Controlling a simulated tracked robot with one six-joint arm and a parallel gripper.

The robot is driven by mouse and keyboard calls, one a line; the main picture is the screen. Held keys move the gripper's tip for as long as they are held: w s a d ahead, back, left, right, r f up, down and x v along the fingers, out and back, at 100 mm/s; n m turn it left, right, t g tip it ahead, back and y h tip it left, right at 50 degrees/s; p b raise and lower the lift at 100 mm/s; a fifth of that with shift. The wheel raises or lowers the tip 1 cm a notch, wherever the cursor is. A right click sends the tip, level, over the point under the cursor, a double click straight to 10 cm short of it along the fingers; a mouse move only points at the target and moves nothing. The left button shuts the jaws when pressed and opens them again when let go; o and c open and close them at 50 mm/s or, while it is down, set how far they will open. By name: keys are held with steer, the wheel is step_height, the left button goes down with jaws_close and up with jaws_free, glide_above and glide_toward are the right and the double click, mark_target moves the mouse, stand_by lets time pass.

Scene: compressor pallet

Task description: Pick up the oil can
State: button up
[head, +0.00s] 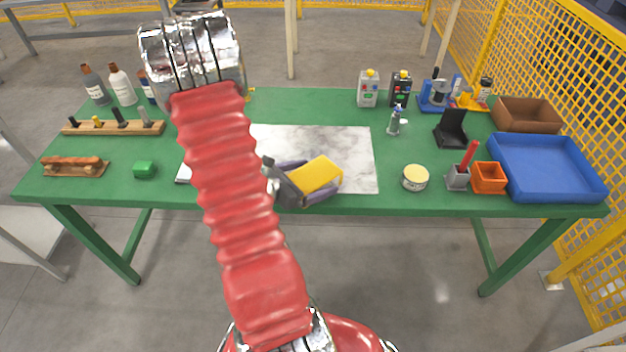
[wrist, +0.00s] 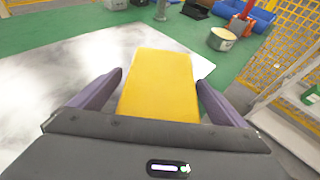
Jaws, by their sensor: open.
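A small grey can with a thin upright top (head: 394,124), which looks like the oil can, stands on the green table behind the right part of the marbled sheet. Its lower part seems to show at the top edge of the wrist view (wrist: 161,10). My gripper (head: 324,172) is open over the sheet's front edge, to the left of and nearer than that can. A yellow block (wrist: 158,88) lies between the purple fingers, with narrow gaps beside it. I cannot tell whether the block touches the sheet.
A grey jug (head: 368,90) and a black jug (head: 402,91) stand behind the can. A black stand (head: 452,130) is to its right. A round tin (head: 415,178), an orange bin (head: 488,178) and a blue tray (head: 545,190) are front right. Bottles (head: 122,87) stand back left.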

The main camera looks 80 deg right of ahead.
mark_target(313, 174)
steer(key=c, duration=1.8)
steer(key=shift+o, duration=0.2)
steer(key=shift+r, duration=0.15)
steer(key=shift+r, duration=4.9)
